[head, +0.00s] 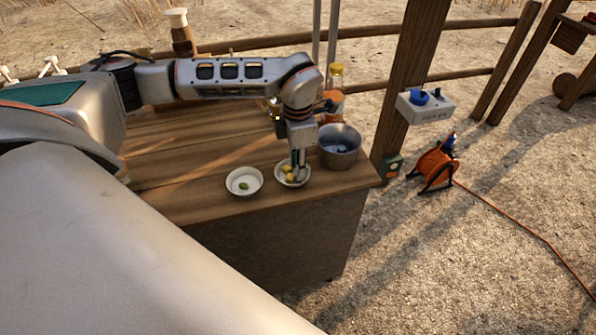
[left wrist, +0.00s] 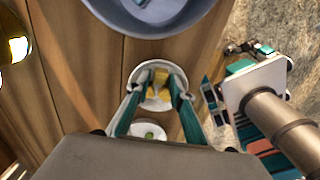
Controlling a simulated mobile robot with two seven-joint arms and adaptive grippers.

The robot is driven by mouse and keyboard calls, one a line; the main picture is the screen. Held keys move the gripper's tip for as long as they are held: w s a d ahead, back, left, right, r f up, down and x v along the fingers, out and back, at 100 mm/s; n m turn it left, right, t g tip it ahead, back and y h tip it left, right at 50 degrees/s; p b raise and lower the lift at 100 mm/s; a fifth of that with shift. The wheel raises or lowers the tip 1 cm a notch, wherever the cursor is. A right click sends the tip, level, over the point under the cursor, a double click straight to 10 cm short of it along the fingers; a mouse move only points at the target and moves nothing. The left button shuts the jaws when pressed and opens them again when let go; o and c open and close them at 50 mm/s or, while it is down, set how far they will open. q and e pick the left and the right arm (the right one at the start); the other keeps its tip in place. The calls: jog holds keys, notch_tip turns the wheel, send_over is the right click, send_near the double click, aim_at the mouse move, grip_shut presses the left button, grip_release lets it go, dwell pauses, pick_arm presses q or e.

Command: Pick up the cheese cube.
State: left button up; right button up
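Yellow cheese (head: 288,177), seemingly more than one piece, lies in a small white bowl (head: 279,181) near the counter's front edge. My left gripper (head: 298,172) points down over this bowl, its fingertips at the bowl's right side in the head view. In the left wrist view the two teal fingers (left wrist: 157,92) are spread apart, with the yellow cheese (left wrist: 160,77) showing between and beyond them. I see nothing held; whether a fingertip touches the cheese or bowl I cannot tell.
A second white bowl (head: 244,181) with a green piece stands to the left. A metal pot (head: 340,146) stands close on the right, with a bottle (head: 335,95) behind it. A wooden post (head: 408,85) rises beside the counter (head: 206,200). The counter's front left is clear.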

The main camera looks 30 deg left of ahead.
pick_arm(q)
jog(key=shift+f, duration=0.15)
jog(key=c, duration=0.5)
